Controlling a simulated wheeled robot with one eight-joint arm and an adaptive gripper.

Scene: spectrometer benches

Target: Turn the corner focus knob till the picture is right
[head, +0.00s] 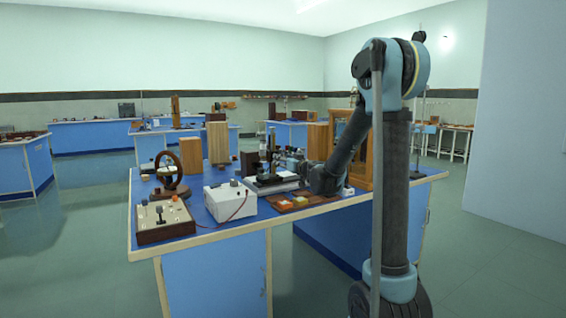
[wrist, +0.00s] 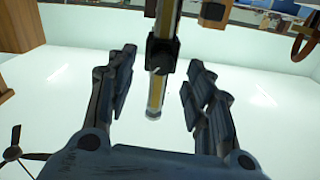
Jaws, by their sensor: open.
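My gripper (wrist: 160,72) is open in the wrist view, its two dark fingers apart. A slim brass-and-black tube (wrist: 155,95) with a black block around it shows between the fingers in the picture. I cannot tell how far it is from them or whether it is the focus knob. In the head view my gripper (head: 296,164) is beside a dark upright instrument (head: 271,150) on the blue bench (head: 253,213). No corner focus knob can be made out, and no picture or screen to judge is clear.
A white box (head: 230,203) with a red lead and a wooden control box (head: 165,222) stand at the front left. A ringed wheel (head: 172,170) is behind them. A wooden-framed case (head: 343,150) stands right of my gripper. Wooden blocks (head: 217,142) stand behind.

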